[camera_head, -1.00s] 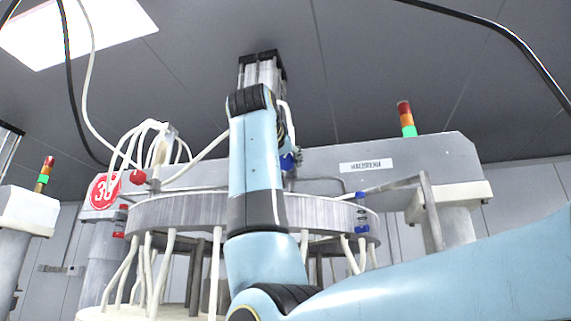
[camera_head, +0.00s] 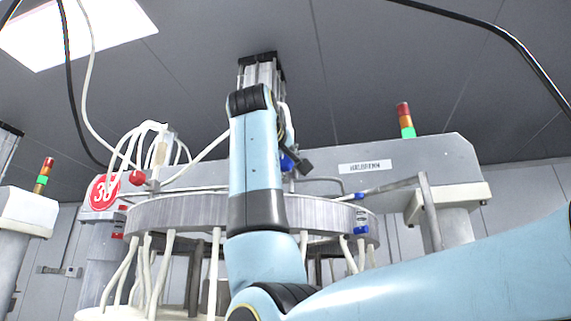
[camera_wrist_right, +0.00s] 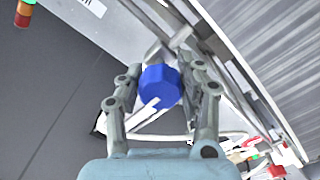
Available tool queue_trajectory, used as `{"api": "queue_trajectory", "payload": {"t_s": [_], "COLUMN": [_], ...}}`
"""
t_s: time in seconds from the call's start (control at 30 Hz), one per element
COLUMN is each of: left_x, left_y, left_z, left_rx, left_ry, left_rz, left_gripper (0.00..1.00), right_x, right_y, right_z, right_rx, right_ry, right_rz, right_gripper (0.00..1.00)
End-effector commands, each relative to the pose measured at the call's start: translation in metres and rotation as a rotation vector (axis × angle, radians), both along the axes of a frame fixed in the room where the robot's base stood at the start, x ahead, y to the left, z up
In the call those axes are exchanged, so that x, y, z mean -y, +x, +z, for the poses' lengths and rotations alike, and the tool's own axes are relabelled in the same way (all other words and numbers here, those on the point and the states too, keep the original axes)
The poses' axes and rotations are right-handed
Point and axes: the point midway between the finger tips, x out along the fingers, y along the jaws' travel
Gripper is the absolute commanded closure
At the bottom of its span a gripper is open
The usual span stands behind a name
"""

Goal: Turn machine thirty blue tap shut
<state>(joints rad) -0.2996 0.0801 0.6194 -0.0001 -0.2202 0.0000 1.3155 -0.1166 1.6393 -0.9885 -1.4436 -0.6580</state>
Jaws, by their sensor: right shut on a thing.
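The blue tap (camera_wrist_right: 160,87) is a faceted blue knob on a metal valve. In the right wrist view it sits between the two fingers of my right gripper (camera_wrist_right: 166,76), which is shut on it. In the head view the blue tap (camera_head: 287,162) shows just right of my upright right forearm, which hides most of the gripper. A dark gripper part sticks out to the right of it. The machine (camera_head: 330,178) is a grey body with a round red number sign (camera_head: 103,191) at its left; its second digit is unclear. My left gripper is not in view.
A metal ring (camera_head: 180,212) with white hoses below circles the machine. A red tap (camera_head: 137,177) is at the left, another blue tap (camera_head: 361,221) at the right of the ring. A signal lamp (camera_head: 405,120) stands on top. A black cable hangs at the upper right.

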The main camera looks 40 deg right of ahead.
Motion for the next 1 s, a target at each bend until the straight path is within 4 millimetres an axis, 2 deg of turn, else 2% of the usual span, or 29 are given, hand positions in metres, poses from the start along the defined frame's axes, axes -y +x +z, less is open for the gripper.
{"api": "queue_trajectory", "payload": {"t_s": [0.37,0.4,0.6,0.87,1.0], "left_x": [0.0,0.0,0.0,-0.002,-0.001], "left_y": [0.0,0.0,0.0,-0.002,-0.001], "left_z": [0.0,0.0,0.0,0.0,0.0], "left_rx": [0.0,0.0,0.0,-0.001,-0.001], "left_ry": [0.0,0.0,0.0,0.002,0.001], "left_rz": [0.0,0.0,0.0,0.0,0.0], "left_gripper": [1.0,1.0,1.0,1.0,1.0], "right_x": [0.0,0.0,0.0,-0.001,-0.014], "right_y": [0.001,0.001,0.0,-0.001,-0.01], "right_z": [-0.002,-0.002,-0.001,0.0,-0.001], "right_rx": [-0.008,-0.008,-0.007,-0.004,-0.003], "right_ry": [-0.002,-0.002,-0.003,-0.003,-0.001], "right_rz": [0.001,0.001,0.001,0.001,0.004], "right_gripper": [0.96,0.61,0.38,0.38,0.38]}}
